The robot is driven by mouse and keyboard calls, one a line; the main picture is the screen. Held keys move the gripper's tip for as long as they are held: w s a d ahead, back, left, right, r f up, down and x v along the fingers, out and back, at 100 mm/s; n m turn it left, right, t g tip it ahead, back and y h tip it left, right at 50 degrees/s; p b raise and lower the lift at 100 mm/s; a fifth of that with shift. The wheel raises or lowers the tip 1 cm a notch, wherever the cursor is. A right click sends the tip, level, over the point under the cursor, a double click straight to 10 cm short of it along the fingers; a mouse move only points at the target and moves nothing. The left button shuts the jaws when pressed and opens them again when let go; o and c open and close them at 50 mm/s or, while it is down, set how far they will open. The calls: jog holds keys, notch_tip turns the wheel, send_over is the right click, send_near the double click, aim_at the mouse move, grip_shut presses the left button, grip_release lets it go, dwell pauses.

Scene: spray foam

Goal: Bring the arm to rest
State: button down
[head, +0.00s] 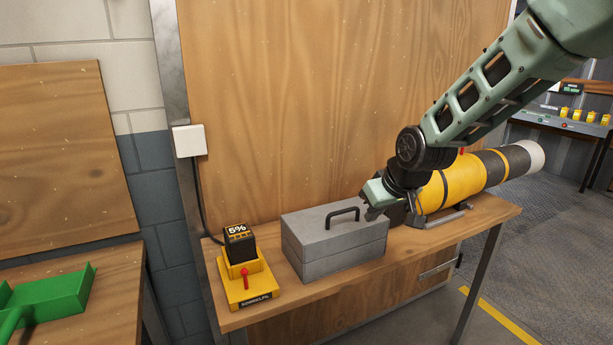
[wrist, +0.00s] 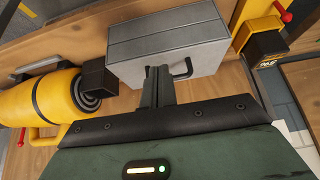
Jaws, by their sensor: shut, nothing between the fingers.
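My arm reaches in from the upper right of the head view. My gripper (head: 371,214) is over the bench near the right end of the grey toolbox (head: 318,256). In the wrist view my gripper (wrist: 158,72) shows its two fingers together, with nothing between them. The fingers point toward the toolbox (wrist: 165,42) and overlap its lower edge and handle in that view. I cannot tell whether they touch it.
A yellow and black cylinder (head: 462,184) lies on the bench (head: 345,288) at the right, partly behind my arm. A yellow charger (head: 245,288) holding a black battery (head: 239,246) stands at the left. A green tray (head: 62,293) sits on another bench.

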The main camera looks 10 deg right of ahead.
jog(key=s+a+n+g, duration=0.15)
jog(key=s+a, duration=0.35)
jog(key=s, duration=0.5)
jog(key=s+a+n+g, duration=0.15)
jog(key=s+a, duration=0.25)
jog(key=s, duration=0.6)
jog(key=s+d+n+g+h, duration=0.1)
jog(key=s+g, duration=0.1)
jog(key=s, duration=1.2)
jog(key=shift+s+f+g, duration=0.15)
jog(key=shift+f+g, duration=0.05)
jog(key=shift+g, duration=0.2)
jog(key=shift+d, duration=0.1)
